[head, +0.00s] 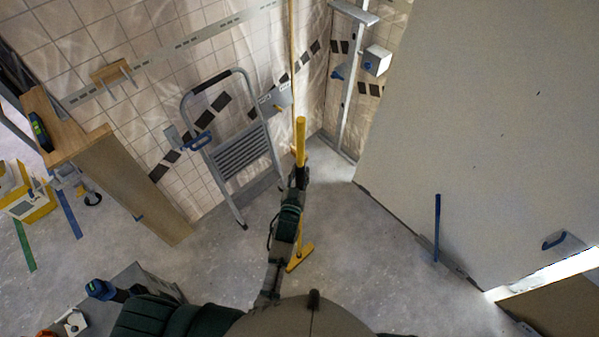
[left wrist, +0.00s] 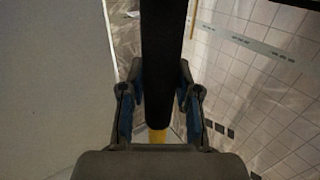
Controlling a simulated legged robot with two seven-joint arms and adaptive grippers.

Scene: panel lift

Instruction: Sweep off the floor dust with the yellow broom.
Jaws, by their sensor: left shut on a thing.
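The yellow broom (head: 300,140) stands roughly upright in the head view, with its yellow head (head: 300,258) low over or on the grey floor; I cannot tell whether it touches. My left gripper (head: 299,178) is shut on the broom's handle. In the left wrist view the dark handle (left wrist: 163,60) runs between the two fingers of my left gripper (left wrist: 160,100), with a yellow part below. My arm hides the middle of the broom. The floor (head: 375,260) has pale specks, but I cannot make out a clear dust pile. My right gripper is not in view.
A grey step ladder (head: 243,155) leans by the tiled wall. A large pale panel (head: 490,120) stands at the right. A wooden board (head: 135,185) and a yellow case (head: 25,195) are at the left. Open floor lies right of the broom.

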